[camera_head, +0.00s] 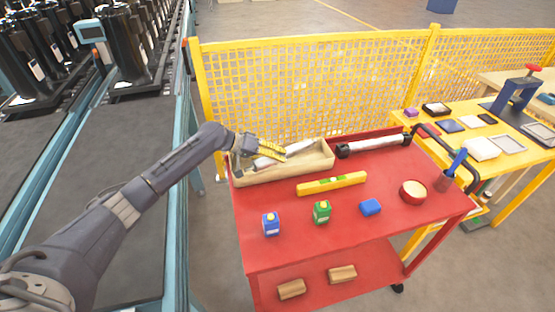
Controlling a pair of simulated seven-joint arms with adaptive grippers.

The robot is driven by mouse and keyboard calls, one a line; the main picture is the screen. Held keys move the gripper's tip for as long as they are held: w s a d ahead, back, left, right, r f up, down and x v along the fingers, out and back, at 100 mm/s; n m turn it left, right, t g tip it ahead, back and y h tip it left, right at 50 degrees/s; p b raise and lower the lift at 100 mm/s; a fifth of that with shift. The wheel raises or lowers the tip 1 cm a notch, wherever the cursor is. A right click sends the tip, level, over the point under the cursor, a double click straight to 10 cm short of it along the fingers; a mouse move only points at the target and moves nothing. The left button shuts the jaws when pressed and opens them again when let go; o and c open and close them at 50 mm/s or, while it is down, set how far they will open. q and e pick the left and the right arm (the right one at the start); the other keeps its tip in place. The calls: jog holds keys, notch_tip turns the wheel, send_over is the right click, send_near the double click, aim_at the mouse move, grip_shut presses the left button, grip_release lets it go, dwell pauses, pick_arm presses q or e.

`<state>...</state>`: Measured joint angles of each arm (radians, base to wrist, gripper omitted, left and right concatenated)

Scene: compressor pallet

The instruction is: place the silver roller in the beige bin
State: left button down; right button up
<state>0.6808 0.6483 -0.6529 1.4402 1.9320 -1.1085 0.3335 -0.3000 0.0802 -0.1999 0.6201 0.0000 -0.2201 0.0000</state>
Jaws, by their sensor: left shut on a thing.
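The beige bin (320,165) stands at the back left of the red cart's top. My left gripper (280,153) reaches over it from the left, its yellow fingers low inside the bin. The gripper is shut on a long silver roller (300,147), which lies slantwise within the bin's outline and is partly hidden by the fingers. I cannot tell whether the roller touches the bin's floor. A second silver cylinder with black ends (373,145) lies on the cart to the right of the bin. My right gripper is not in view.
A yellow mesh fence (310,90) stands behind. A conveyor (130,190) runs at left.

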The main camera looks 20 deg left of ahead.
pick_arm(q)
jog(key=shift+f, duration=0.45)
jog(key=shift+f, duration=0.35)
jog(key=c, duration=1)
grip_release()
jog(key=shift+f, duration=0.1)
jog(key=shift+c, duration=0.2)
